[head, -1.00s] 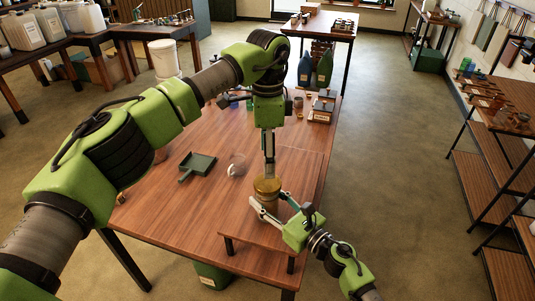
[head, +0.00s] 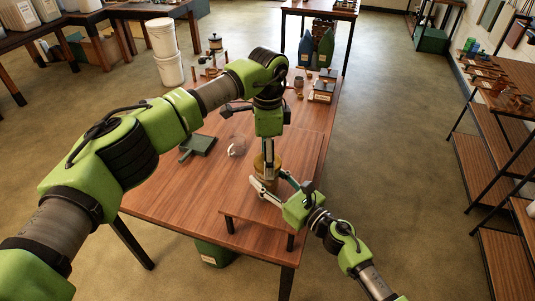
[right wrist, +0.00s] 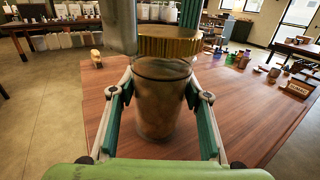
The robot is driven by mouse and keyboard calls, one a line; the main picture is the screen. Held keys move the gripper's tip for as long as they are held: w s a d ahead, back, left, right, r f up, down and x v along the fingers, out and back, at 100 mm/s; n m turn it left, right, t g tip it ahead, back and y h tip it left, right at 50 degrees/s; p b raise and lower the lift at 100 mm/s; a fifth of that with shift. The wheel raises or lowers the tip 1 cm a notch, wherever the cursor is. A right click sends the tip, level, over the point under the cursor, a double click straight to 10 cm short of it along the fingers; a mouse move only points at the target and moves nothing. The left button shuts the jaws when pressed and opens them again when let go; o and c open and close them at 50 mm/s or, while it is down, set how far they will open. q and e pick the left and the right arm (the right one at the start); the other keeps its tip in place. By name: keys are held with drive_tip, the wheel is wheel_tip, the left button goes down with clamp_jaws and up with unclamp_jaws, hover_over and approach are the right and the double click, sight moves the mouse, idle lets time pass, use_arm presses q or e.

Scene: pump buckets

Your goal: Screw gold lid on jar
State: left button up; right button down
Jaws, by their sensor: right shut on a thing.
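The glass jar (right wrist: 160,98) stands upright with brownish contents. My right gripper (right wrist: 158,105) is shut on the jar, one finger on each side. In the head view the jar (head: 269,185) is partly hidden by the right fingers. My left gripper (head: 268,170) points straight down at the gold lid (head: 275,161) from above. Its fingers reach the lid's height, but whether they grip it is unclear.
The jar is over a low wooden stand (head: 255,210) at the near right of the table (head: 190,200). A clear mug (head: 237,147) and a green dustpan (head: 198,145) lie to the left. Small boxes (head: 322,90) stand further back. The table's left front is clear.

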use_arm(q)
drive_tip(key=c, duration=1.1)
drive_tip(key=m, duration=0.5)
drive_tip(key=shift+m, duration=0.3)
drive_tip(key=shift+c, duration=0.2)
drive_tip(key=m, duration=2.6)
drive_tip(key=shift+m, duration=0.3)
drive_tip(key=m, duration=0.6)
drive_tip(key=shift+f, duration=0.1)
drive_tip(key=m, duration=1.2)
drive_tip(key=o, duration=1.3)
